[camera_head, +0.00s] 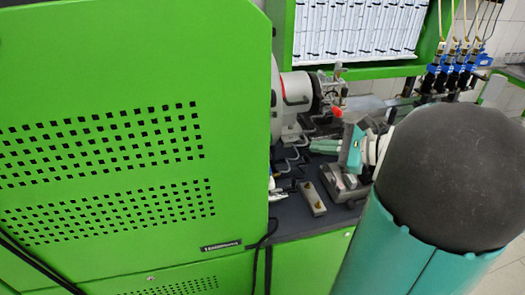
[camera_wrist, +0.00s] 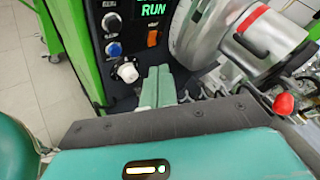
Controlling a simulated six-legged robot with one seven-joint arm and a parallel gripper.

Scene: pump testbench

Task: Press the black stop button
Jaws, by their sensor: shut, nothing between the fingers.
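The control panel (camera_wrist: 92,62) shows in the wrist view, dark, with a lit green "RUN" display (camera_wrist: 180,16) at the top. A column of round controls runs down it: a pale-ringed one (camera_wrist: 112,22), a blue one (camera_wrist: 113,49) and a large white knob (camera_wrist: 127,70). In the head view my gripper (camera_head: 318,147) is over the bench, and the panel face is hidden behind the green cabinet.
The big green cabinet (camera_head: 120,110) fills the left of the head view. A silver drum (camera_wrist: 240,35) with a red band stands right of the panel. A red ball handle (camera_wrist: 284,104) and metal pipes lie close to my gripper. Pale floor (camera_wrist: 25,70) is free at left.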

